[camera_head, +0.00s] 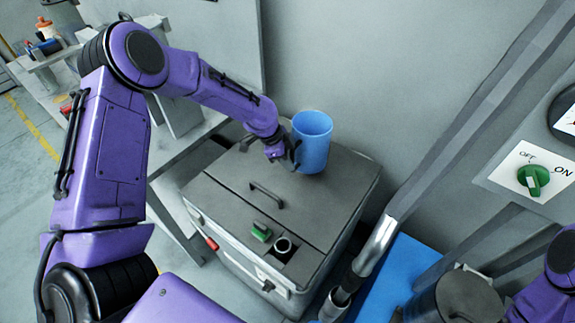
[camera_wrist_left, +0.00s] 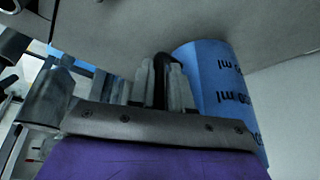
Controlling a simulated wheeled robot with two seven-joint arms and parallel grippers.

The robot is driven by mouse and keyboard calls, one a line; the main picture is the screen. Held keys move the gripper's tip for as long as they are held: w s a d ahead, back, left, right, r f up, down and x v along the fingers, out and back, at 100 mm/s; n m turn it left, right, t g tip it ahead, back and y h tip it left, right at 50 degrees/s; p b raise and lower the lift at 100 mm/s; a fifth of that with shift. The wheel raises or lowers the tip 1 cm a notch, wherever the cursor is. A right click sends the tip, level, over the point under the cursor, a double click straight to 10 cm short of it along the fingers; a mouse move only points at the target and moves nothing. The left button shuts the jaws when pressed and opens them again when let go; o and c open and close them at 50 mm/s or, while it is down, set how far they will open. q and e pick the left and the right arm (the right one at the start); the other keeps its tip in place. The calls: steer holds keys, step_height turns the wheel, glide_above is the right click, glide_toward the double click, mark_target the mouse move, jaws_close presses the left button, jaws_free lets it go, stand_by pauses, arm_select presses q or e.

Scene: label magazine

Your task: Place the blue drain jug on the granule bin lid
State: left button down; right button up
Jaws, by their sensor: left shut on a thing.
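The blue drain jug (camera_head: 312,140) is upright at the back of the granule bin lid (camera_head: 232,188), near the wall. From the head view I cannot tell whether its base touches the lid. My left gripper (camera_head: 290,155) is at the jug's left side, shut on it. The jug (camera_wrist_left: 215,80) also shows in the left wrist view, with dark volume markings, behind the fingers of my left gripper (camera_wrist_left: 165,85). The fingertips and the grip on the jug are partly hidden. My right gripper is not in view; only part of my right arm shows at the right edge.
A metal pipe (camera_head: 375,245) rises to the right of the bin. A panel with a green OFF/ON knob (camera_head: 533,180) is at the right. A bench stands at the left.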

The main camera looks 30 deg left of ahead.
arm_select(q)
steer(key=f, duration=0.1)
steer(key=f+p, duration=0.1)
steer(key=f, duration=0.1)
steer(key=shift+w+a+f, duration=0.25)
steer(key=shift+a, duration=0.1)
steer(key=shift+f, duration=0.25)
steer(key=c, duration=1.1)
jaws_free()
steer(key=shift+o, duration=0.2)
steer(key=shift+r, duration=0.1)
steer(key=b+v, duration=0.1)
steer(key=v, duration=1.1)
